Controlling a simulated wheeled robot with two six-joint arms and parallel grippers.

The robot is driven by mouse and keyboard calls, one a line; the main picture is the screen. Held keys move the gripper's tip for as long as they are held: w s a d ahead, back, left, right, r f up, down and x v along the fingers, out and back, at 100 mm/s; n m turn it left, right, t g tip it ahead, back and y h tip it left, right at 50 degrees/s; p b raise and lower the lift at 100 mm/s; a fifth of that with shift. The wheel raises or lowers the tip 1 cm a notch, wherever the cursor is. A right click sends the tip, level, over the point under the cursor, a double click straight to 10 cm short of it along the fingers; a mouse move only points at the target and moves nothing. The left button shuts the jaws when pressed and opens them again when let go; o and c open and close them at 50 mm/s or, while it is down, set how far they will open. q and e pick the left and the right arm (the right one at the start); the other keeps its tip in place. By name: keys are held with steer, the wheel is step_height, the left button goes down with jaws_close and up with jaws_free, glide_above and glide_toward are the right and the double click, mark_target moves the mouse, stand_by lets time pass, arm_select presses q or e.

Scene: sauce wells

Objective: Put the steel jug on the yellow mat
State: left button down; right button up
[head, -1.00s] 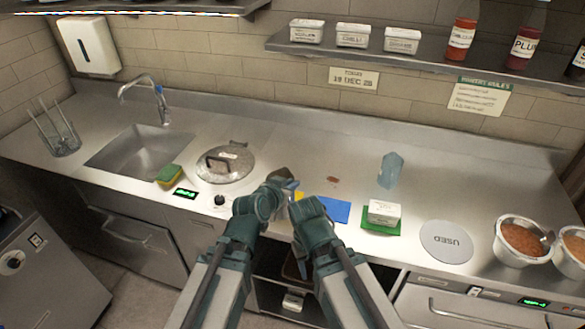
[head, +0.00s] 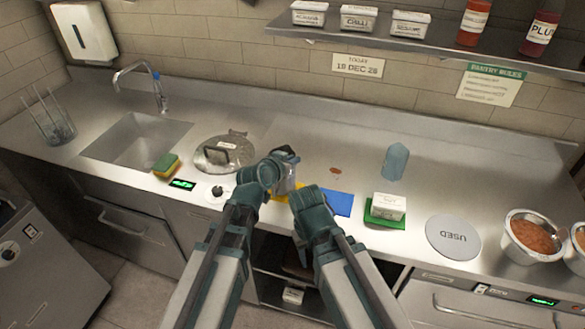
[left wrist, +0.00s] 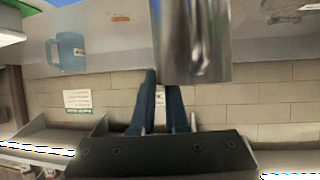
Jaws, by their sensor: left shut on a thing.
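The steel jug (head: 289,178) is a shiny metal vessel, partly hidden behind my left gripper in the head view. It fills the top centre of the left wrist view (left wrist: 190,40). My left gripper (head: 284,157) is shut on it. The yellow mat (head: 280,195) lies at the counter's front, mostly hidden by my arms. The jug appears over or on this mat; I cannot tell whether its base touches. My right gripper (head: 309,198) is just right of the mat, with its fingers not clear.
A blue mat (head: 340,204) lies just right. A white tub (head: 389,206) stands on a green mat (head: 372,219). A blue translucent jug (head: 394,162) stands behind. A lidded well (head: 222,152) and a sponge (head: 166,165) are left. The counter behind the mats is mostly clear.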

arm_select(q)
steer(key=shift+f+b, duration=0.55)
steer(key=shift+f, duration=0.4)
arm_select(e)
steer(key=shift+d+f, duration=0.2)
steer(key=shift+f, duration=0.8)
arm_select(q)
steer(key=shift+f, duration=0.1)
arm_select(e)
steer(key=shift+f, duration=0.1)
arm_select(q)
steer(key=c, duration=1.4)
jaws_free()
steer(key=shift+f, duration=0.1)
steer(key=o, duration=0.5)
